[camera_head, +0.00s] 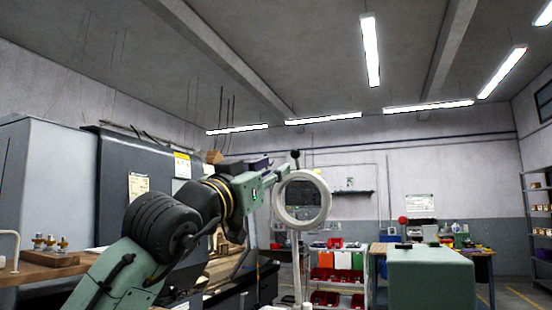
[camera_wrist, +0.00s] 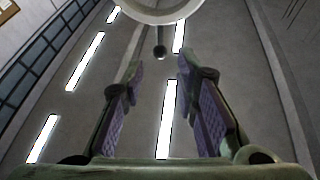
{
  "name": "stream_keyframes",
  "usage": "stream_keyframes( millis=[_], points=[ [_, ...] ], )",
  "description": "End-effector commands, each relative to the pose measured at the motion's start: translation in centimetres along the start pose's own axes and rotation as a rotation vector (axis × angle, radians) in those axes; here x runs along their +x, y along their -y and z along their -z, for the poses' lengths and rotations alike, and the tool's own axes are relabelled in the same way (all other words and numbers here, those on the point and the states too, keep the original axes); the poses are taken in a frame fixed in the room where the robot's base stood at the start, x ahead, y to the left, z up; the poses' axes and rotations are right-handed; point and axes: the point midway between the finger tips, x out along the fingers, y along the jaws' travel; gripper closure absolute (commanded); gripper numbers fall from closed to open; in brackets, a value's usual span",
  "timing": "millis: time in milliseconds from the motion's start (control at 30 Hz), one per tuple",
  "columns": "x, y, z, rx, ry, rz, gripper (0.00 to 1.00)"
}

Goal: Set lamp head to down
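The lamp head is a white ring (camera_head: 302,200) on a thin pale stand (camera_head: 297,262). Its open face is turned toward the head camera, so the ring stands roughly upright. A small dark ball knob (camera_head: 295,154) sticks up from its top on a short stem. In the wrist view the ring (camera_wrist: 160,12) cuts across the top edge and the knob (camera_wrist: 160,52) lies just beyond the fingertips, between their lines. My gripper (camera_wrist: 160,68) is open and empty, with purple pads apart. In the head view my gripper (camera_head: 278,172) is beside the ring's upper left; contact cannot be told.
A large grey machine (camera_head: 140,180) stands at left behind my arm, with a wooden bench (camera_head: 40,268) in front. A shelf cart with colored bins (camera_head: 336,275) is behind the lamp. A green box-shaped block (camera_head: 430,278) stands at lower right. The space above the lamp is free.

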Motion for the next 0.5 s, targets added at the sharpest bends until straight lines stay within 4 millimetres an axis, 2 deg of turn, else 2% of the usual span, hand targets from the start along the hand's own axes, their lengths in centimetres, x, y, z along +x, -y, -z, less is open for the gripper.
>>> stream_keyframes(
  millis=[167, 500],
  points=[
    [1.9, -0.1, 0.2, -0.004, 0.008, -0.003, 0.72],
    [8.2, -0.1, 0.3, -0.002, 0.006, -0.004, 0.72]
  ],
)
